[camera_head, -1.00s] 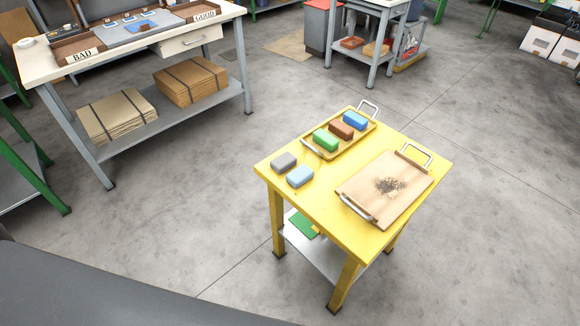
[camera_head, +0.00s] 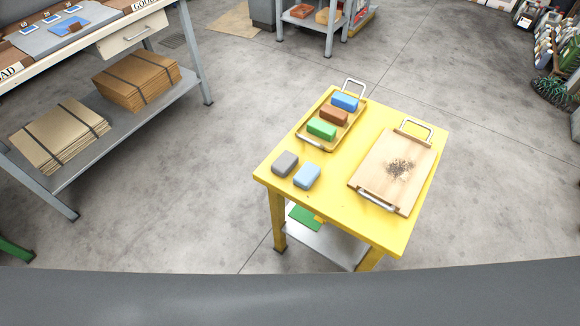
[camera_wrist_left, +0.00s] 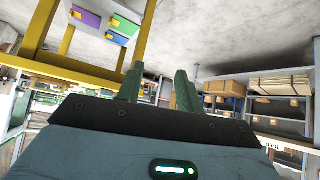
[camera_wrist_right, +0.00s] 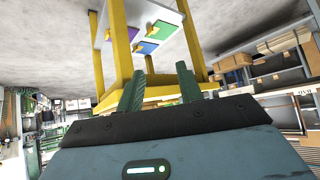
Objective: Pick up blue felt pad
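In the left wrist view a flat blue pad (camera_wrist_left: 117,39) lies beside a green pad (camera_wrist_left: 125,25) and a purple pad (camera_wrist_left: 84,17) on the table's lower shelf. The blue pad also shows in the right wrist view (camera_wrist_right: 148,47). In the head view only a green pad (camera_head: 305,217) shows on that shelf; the tabletop hides the rest. On the tabletop are a blue block (camera_head: 345,102) in a tray and a light blue block (camera_head: 307,176). My left gripper (camera_wrist_left: 158,76) and right gripper (camera_wrist_right: 160,74) are open and empty, away from the pads; neither shows in the head view.
The yellow table (camera_head: 340,197) carries the tray (camera_head: 313,143) with brown and green blocks, a grey block (camera_head: 285,163) and a wooden board (camera_head: 380,175) with dark crumbs. A workbench (camera_head: 190,85) stands at the left. The floor around the table is largely clear.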

